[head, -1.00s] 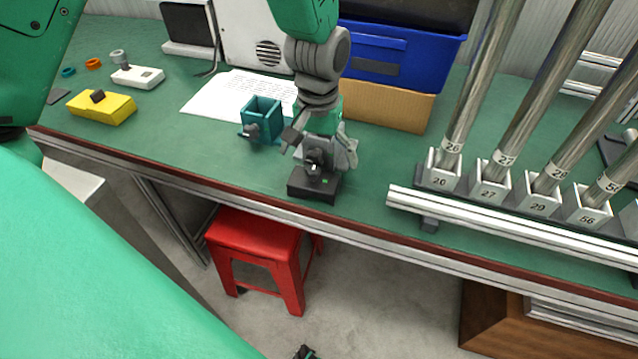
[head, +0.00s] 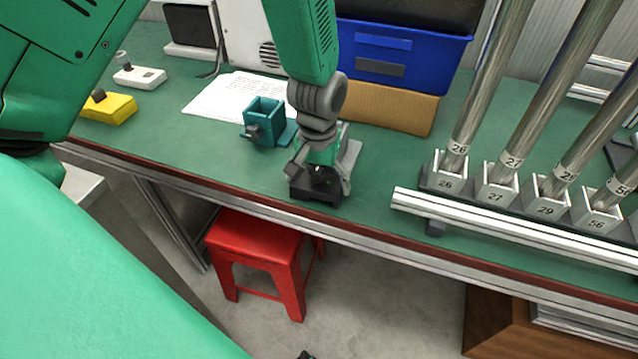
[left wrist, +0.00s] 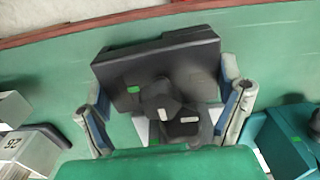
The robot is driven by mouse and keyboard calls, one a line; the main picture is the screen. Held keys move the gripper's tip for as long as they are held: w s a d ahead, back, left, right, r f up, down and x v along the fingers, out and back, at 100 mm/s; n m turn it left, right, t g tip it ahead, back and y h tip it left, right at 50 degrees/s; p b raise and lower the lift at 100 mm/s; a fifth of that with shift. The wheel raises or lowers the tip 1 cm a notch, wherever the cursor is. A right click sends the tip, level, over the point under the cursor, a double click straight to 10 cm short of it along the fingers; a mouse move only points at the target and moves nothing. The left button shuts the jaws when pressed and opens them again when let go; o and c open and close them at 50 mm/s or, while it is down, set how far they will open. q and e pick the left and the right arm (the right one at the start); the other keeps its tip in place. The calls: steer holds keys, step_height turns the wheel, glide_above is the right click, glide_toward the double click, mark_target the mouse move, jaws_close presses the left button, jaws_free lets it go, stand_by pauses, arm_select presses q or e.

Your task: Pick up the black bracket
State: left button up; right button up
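The black bracket (head: 312,197) sits on the green bench near its front edge, partly hidden by my left gripper in the head view. In the left wrist view the bracket (left wrist: 190,50) is a dark block with a green mark and a raised rounded part. My left gripper (head: 322,180) points down over it. In the left wrist view its two blue-padded fingers (left wrist: 166,100) are spread, one on each side of the bracket. I cannot tell whether either pad touches it. My right gripper cannot be made out.
A teal holder (head: 263,122) stands just left of the gripper, with white paper (head: 225,97) behind. A metal rail (head: 500,229) and numbered tube sockets (head: 497,186) stand to the right. A blue bin (head: 400,55) on a cardboard box (head: 392,107) is behind. A red stool (head: 258,240) is below.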

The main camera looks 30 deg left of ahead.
arm_select(q)
steer(key=shift+c, duration=0.7)
steer(key=shift+r, duration=0.15)
